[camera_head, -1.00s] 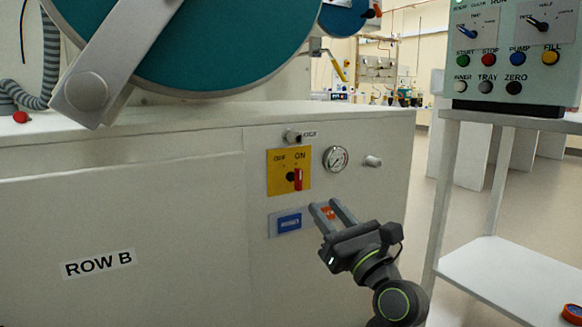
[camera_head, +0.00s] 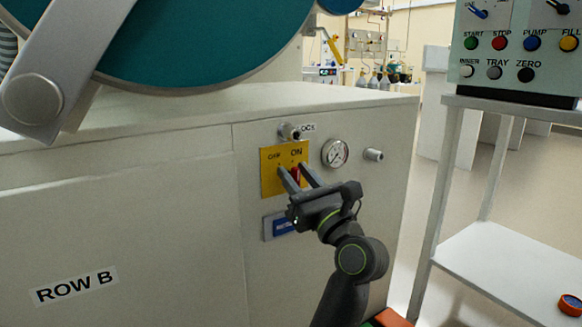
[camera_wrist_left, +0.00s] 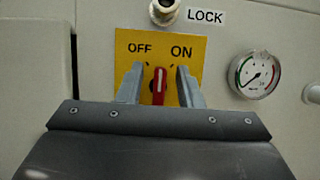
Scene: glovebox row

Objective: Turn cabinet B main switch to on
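The main switch is a yellow plate (camera_head: 270,182) marked OFF and ON on the white cabinet front. Its red handle (camera_wrist_left: 159,86) stands about upright in the left wrist view, below and between the two words. The handle also shows in the head view (camera_head: 296,174), partly covered by the fingers. My left gripper (camera_head: 293,168) is open in front of the plate, one finger on each side of the handle. In the left wrist view my left gripper (camera_wrist_left: 159,72) shows gaps between handle and fingers. The handle's lower end is hidden. My right gripper is not in view.
A LOCK knob (camera_wrist_left: 164,10) sits just above the plate, and a round gauge (camera_head: 335,153) to its right. A ROW B sign (camera_head: 74,286) is on the cabinet. A white shelf stand (camera_head: 500,260) stands at right.

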